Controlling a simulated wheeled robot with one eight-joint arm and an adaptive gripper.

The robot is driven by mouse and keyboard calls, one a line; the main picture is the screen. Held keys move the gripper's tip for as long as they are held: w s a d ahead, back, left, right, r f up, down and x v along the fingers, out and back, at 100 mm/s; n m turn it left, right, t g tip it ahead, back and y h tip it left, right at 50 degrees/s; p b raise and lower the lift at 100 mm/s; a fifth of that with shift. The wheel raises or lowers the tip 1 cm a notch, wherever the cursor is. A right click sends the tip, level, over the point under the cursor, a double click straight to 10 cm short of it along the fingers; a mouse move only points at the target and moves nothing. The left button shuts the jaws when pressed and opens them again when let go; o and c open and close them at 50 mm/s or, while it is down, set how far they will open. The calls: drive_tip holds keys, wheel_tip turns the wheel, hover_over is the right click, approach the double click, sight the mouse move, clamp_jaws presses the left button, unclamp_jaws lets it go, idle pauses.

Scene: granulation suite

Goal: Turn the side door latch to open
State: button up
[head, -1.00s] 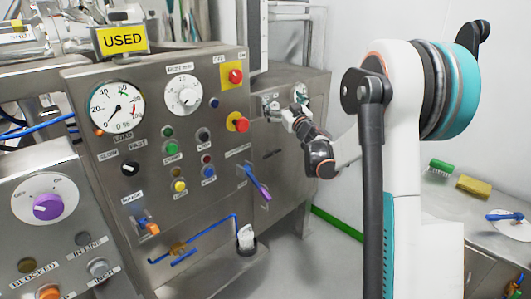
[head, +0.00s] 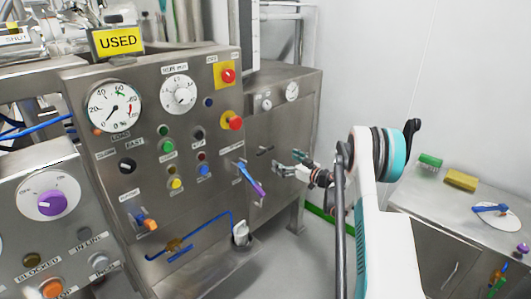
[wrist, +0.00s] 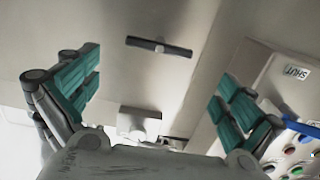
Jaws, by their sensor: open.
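The side door latch (head: 265,150) is a small dark bar on the steel side panel, right of the main control panel. In the wrist view the latch (wrist: 160,47) is a dark bar lying nearly level, with a pale hub at its middle. My gripper (head: 291,163) is in front of this panel, just right of and a little below the latch in the head view. In the wrist view my gripper (wrist: 155,85) has its teal-padded fingers spread wide, with nothing between them. The latch appears ahead of the fingers, apart from them.
A blue lever with a purple end (head: 250,180) sticks out left of my gripper; it shows at the wrist view's right edge (wrist: 300,127). A SHUT label (wrist: 296,72) is there too. A bench (head: 450,215) stands at right.

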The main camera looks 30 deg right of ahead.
sight(267, 151)
drive_tip(key=b+x, duration=0.2)
drive_tip(key=x, duration=0.9)
drive_tip(key=shift+w+b, duration=0.15)
drive_tip(key=shift+b, duration=0.2)
drive_tip(key=c, duration=0.8)
